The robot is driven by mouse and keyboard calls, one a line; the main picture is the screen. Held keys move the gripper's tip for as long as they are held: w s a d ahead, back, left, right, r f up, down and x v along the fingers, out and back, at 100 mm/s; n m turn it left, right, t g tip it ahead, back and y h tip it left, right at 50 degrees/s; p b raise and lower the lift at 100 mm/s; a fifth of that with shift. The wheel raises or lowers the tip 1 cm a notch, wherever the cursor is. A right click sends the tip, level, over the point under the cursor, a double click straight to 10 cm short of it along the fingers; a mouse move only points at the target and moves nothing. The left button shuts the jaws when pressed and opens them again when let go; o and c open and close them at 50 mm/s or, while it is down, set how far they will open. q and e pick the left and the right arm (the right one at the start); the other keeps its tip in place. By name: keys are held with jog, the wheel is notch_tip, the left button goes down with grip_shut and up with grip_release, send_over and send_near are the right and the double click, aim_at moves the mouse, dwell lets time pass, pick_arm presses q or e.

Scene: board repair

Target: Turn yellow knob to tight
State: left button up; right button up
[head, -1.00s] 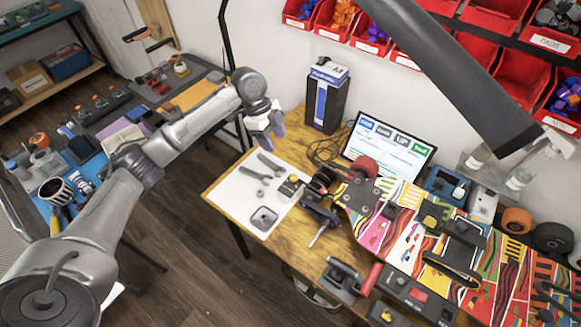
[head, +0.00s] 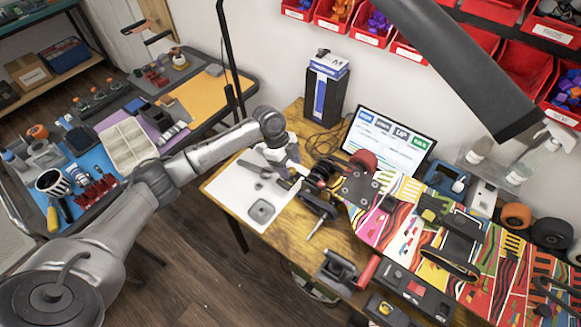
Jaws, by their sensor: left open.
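My left gripper (head: 290,172) is over the white mat (head: 236,205), beside the truck end of the colourful board (head: 385,222). It is open; its fingertips are small and partly lost against the dark parts there. A small yellow piece, which may be the yellow knob (head: 385,308), sits on a black block at the front of the table, well away from the gripper. A yellow-and-black part (head: 431,210) also lies on the board. I cannot tell for sure which is the knob, or how tight it is. My right gripper is not in view.
A screen (head: 388,137) and a black-and-blue box (head: 325,92) stand behind the board. Tools and a grey square part (head: 262,211) lie on the mat. A dark bar (head: 465,60) crosses the upper right. Another table with trays (head: 127,146) is at left.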

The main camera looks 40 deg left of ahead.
pick_arm(q)
jog(key=shift+d+f, duration=0.2)
jog(key=shift+f, duration=0.35)
jog(key=c, duration=0.9)
jog(key=shift+r+p, duration=0.15)
jog(key=shift+p, duration=0.25)
jog(key=n+t+p, duration=0.1)
jog(key=n+p, duration=0.2)
jog(key=p, duration=0.1)
jog(key=n+t+y+p, duration=0.1)
jog(key=n+p, duration=0.2)
jog(key=p, duration=0.2)
jog(key=shift+s+d+r, duration=0.1)
jog(key=shift+r, duration=0.05)
jog(key=shift+n+t+p, duration=0.4)
jog(key=shift+n+p, duration=0.3)
jog(key=shift+p, duration=0.25)
jog(key=shift+f+n, duration=0.25)
jog(key=shift+n, duration=0.05)
